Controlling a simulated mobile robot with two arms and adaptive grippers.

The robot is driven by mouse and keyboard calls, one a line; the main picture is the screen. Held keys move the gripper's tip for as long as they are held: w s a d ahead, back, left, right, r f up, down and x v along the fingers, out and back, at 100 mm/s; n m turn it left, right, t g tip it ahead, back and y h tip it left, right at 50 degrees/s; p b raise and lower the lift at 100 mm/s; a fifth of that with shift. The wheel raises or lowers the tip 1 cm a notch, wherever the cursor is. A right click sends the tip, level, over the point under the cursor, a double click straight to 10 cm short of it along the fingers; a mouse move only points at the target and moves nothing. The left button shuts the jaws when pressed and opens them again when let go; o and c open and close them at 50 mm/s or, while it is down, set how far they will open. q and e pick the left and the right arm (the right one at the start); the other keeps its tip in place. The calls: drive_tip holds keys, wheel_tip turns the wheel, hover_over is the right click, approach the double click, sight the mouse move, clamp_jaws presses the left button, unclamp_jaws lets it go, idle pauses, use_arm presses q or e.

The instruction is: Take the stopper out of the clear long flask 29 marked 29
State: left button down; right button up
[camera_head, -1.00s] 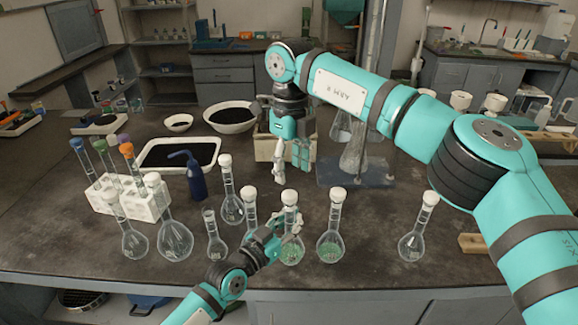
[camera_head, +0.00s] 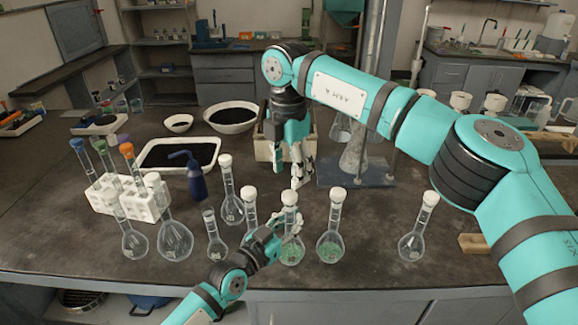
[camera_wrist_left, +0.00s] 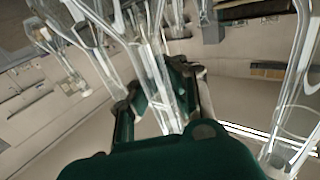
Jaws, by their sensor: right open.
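Several long-necked flasks with white stoppers stand along the table's front; their markings are too small to read, so I cannot tell which is 29. One clear stoppered flask (camera_head: 413,244) stands apart at the right. My left gripper (camera_head: 291,222) is at the neck of a stoppered flask with green grains (camera_head: 291,254). In the left wrist view a clear glass neck (camera_wrist_left: 158,80) lies between the left gripper's fingers (camera_wrist_left: 160,92); whether they are closed on it is unclear. My right gripper (camera_head: 290,172) is open and empty, pointing down behind the flask row.
Another green-grained flask (camera_head: 330,248) stands just right of my left gripper. A white rack (camera_head: 142,203) with colour-capped tubes, a blue wash bottle (camera_head: 194,180) and a dark-filled tray (camera_head: 152,164) are at the left. A metal stand's base (camera_head: 375,177) is behind right.

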sight(290, 194)
wheel_tip(290, 194, down, 8)
drive_tip(key=shift+r, duration=0.15)
idle(0.3)
